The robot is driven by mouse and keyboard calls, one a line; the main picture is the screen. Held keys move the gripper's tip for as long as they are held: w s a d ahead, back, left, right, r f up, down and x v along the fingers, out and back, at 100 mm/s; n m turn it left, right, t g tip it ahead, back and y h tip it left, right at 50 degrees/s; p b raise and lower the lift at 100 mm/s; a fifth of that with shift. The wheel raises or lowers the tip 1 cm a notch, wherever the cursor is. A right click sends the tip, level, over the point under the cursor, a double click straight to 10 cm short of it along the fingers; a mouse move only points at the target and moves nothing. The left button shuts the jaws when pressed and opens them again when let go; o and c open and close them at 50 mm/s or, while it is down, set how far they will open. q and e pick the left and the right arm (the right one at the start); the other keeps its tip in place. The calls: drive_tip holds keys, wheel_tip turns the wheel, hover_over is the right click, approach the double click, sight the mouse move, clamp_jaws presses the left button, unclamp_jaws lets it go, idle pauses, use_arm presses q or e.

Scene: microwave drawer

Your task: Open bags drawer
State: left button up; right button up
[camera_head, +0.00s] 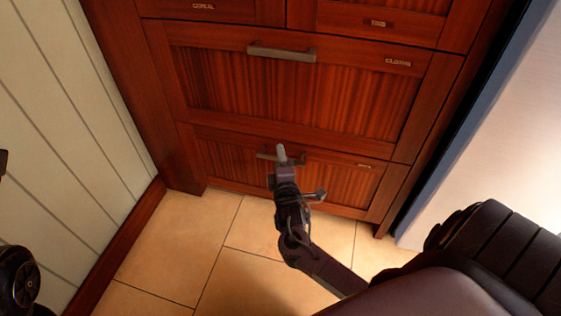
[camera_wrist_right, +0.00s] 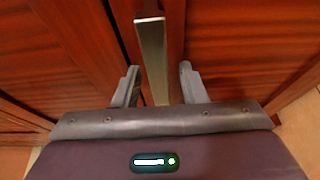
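The bottom drawer (camera_head: 335,177) of the red-brown wooden cabinet has a small label that is too small to read. Its metal bar handle (camera_head: 264,154) is partly hidden behind my right gripper (camera_head: 284,162). In the right wrist view, the handle (camera_wrist_right: 152,50) runs lengthwise between the two grey fingers of my right gripper (camera_wrist_right: 159,87). The fingers are apart, with a gap on each side of the handle, so the gripper is open around or just in front of the bar. The bottom drawer front looks flush with the cabinet. My left gripper is not in view.
Above is a larger drawer labelled CLOTHS (camera_head: 300,95) with its own handle (camera_head: 281,52). Drawers labelled CEREAL (camera_head: 210,8) and TINS (camera_head: 375,20) are higher up. A panelled wall (camera_head: 60,130) stands at left, a pale surface (camera_head: 490,130) at right. The tiled floor (camera_head: 170,250) is clear.

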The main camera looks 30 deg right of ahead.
clamp_jaws()
idle(0.5)
